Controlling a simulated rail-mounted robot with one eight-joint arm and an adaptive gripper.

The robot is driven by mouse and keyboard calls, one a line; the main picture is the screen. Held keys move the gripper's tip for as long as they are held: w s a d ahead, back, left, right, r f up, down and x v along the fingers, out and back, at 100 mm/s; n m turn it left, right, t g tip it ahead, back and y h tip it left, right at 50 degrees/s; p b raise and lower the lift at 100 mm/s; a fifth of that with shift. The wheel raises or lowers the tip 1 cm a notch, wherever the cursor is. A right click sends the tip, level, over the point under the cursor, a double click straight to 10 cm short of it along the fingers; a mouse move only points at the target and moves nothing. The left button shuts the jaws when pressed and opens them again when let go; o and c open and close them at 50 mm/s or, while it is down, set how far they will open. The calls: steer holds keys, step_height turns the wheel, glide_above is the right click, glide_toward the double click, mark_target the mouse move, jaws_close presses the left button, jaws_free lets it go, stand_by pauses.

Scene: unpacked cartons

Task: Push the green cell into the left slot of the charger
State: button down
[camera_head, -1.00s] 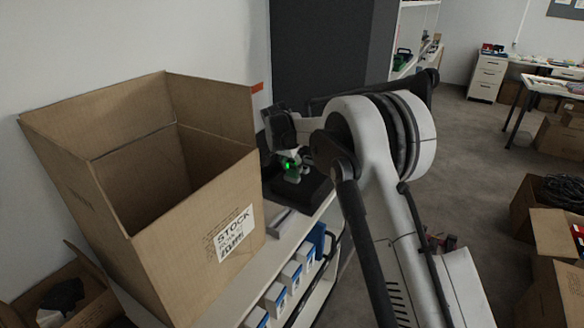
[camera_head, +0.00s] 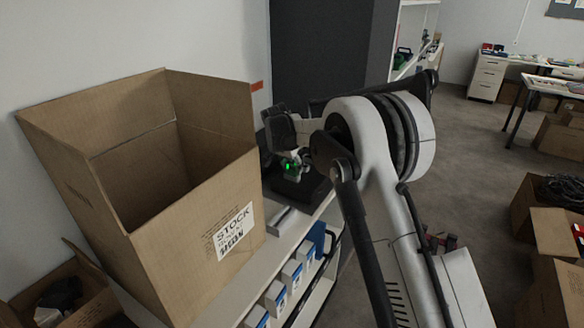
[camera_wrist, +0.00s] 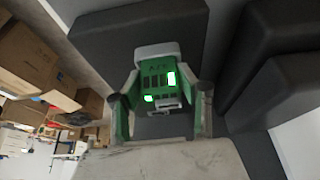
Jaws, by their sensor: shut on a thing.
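The green cell (camera_wrist: 158,82) with a pale end and bright lit marks is between the two fingers of my gripper (camera_wrist: 162,100) in the wrist view. My gripper is shut on it. In the head view, my gripper (camera_head: 289,164) points down at the dark charger (camera_head: 305,190) on the shelf top, and a small green glow shows at its fingertips. Dark blocks that look like the charger (camera_wrist: 100,35) fill the wrist view behind and beside the cell. The slots are not clear, and I cannot tell whether the cell touches the charger.
A tall open carton (camera_head: 235,185) marked STOCK stands left of the charger on the white shelf unit (camera_head: 225,300). A flat grey item (camera_head: 283,220) lies in front of the charger. Blue-and-white boxes (camera_head: 292,272) sit below.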

steer(key=c, duration=1.1)
jaws_free()
steer(key=shift+r, duration=0.1)
steer(key=v, duration=1.1)
steer(key=s+d+r+n+b, duration=0.1)
steer(key=s+d+r, duration=0.3)
steer(key=s+d, duration=0.3)
steer(key=s+d+r+n+t+y, duration=0.1)
steer(key=s+d+r, duration=0.35)
steer(key=s, duration=0.35)
steer(key=s+d+r+n+b, duration=0.1)
steer(key=s+d+r, duration=0.2)
steer(key=s+d, duration=0.45)
steer(key=s+d+f, duration=0.3)
steer(key=s, duration=0.5)
steer(key=s+d+f+n+t, duration=0.1)
steer(key=s+f, duration=0.3)
steer(key=s, duration=0.5)
steer(key=s+d+f+n+t+y+b, duration=0.1)
steer(key=s+d+f, duration=0.2)
steer(key=s, duration=0.6)
steer(key=shift+d+f, duration=0.2)
steer(key=shift+d, duration=0.6)
